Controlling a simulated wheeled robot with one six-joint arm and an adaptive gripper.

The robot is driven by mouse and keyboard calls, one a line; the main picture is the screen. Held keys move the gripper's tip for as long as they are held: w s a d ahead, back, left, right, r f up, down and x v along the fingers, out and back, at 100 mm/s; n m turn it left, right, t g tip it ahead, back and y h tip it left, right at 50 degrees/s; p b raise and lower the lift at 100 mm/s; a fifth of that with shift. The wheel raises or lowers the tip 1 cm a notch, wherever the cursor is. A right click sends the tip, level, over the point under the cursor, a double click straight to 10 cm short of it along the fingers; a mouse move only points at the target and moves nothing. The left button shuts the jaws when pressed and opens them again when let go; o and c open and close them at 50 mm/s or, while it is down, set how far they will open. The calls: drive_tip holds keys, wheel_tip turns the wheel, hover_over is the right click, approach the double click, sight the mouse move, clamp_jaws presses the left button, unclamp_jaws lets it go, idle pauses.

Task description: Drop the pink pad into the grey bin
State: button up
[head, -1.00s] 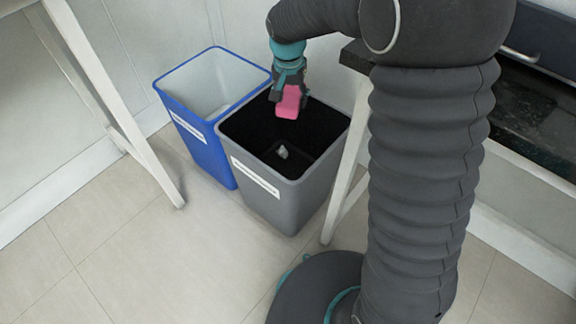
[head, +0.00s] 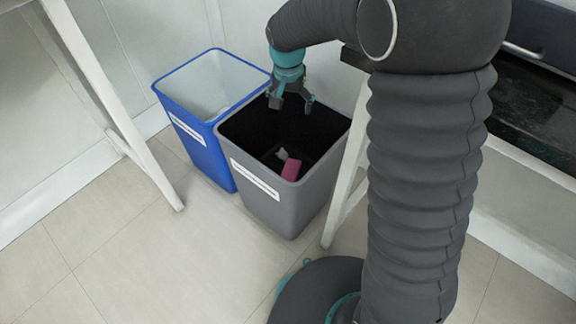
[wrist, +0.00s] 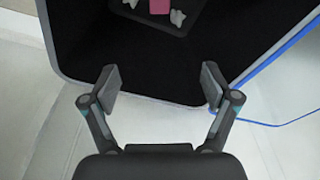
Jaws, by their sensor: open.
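The pink pad (head: 291,169) lies inside the grey bin (head: 262,205), low down beside some small pale scraps. The pad also shows at the top of the wrist view (wrist: 159,6), on the bin's dark floor, partly cut off by the frame edge. My gripper (head: 291,106) is open and empty above the bin's opening, well apart from the pad. In the wrist view its two fingers (wrist: 157,80) are spread wide, with the bin's rim (wrist: 180,101) below them.
A blue bin (head: 196,132) with a pale inside stands against the grey bin's left side. White table legs (head: 125,135) stand at the left, and another white leg (head: 345,180) is close to the grey bin's right side. The tiled floor (head: 150,255) in front is clear.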

wheel_tip(320, 180, up, 12)
drive_tip(key=s, duration=0.1)
drive_tip(key=shift+s+a, duration=0.25)
drive_tip(key=shift+s, duration=0.1)
drive_tip(key=shift+f, duration=0.15)
